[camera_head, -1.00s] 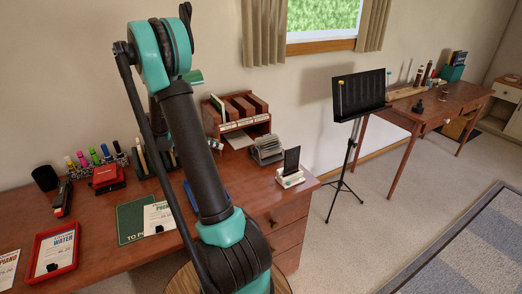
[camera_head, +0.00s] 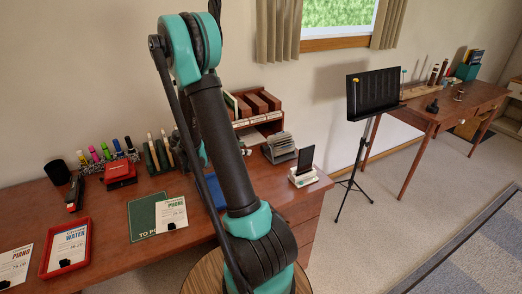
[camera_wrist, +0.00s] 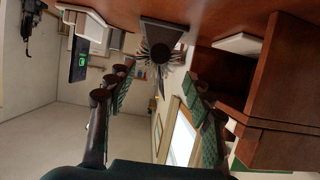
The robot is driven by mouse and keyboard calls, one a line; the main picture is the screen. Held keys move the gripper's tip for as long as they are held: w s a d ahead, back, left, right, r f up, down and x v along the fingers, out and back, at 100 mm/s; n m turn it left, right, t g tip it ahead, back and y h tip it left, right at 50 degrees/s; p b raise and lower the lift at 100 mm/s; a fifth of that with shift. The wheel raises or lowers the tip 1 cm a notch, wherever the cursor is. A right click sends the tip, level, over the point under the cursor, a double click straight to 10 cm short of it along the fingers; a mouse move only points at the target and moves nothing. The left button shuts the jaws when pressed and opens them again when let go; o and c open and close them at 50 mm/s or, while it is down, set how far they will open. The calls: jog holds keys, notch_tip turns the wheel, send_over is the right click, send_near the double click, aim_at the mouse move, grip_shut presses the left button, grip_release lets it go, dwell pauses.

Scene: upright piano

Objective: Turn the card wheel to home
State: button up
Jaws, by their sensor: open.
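The card wheel (camera_head: 279,147) is a grey rotary file of upright cards on the desk, just right of my arm in the head view. In the wrist view the card wheel (camera_wrist: 160,50) shows end-on as a dark round hub with cards fanned around it, on a grey wedge-shaped stand. My gripper (camera_wrist: 160,82) is open in the wrist view, its two dark green padded fingers on either side of the picture. The wheel appears between and beyond the fingertips, with no contact visible. In the head view my arm mostly hides the gripper. I cannot tell the home mark.
A phone on a white stand (camera_head: 304,166) is right of the wheel. A wooden organizer (camera_head: 257,112) stands behind it; it also fills the right of the wrist view (camera_wrist: 285,70). A music stand (camera_head: 373,95) is beyond the desk.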

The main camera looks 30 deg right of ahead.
aim_at(262, 149)
jog(key=x, duration=0.9)
jog(key=shift+d+f, duration=0.1)
jog(key=shift+d, duration=0.2)
jog(key=c, duration=1.1)
